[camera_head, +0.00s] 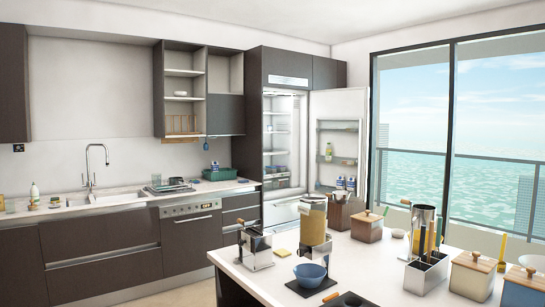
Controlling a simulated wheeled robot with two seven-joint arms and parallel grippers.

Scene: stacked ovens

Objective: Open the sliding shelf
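No arm or gripper of mine shows in the head view. Which part is the sliding shelf is not certain. A dark wall cabinet (159,90) hangs left of the middle, with its left part open. Its pale inner shelves (184,73) show, with a white bowl (180,93) on one and a wooden rack (182,125) at the bottom. A dark panel (225,114) covers the lower right part; the upper right part looks open. Below the counter are dark drawer fronts (98,237), which look shut.
An open fridge (284,145) stands at the back, its door (339,107) swung out to the right. An island (390,270) with jars, boxes and a blue bowl (310,275) fills the front right. Some floor (185,295) shows at the lower left.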

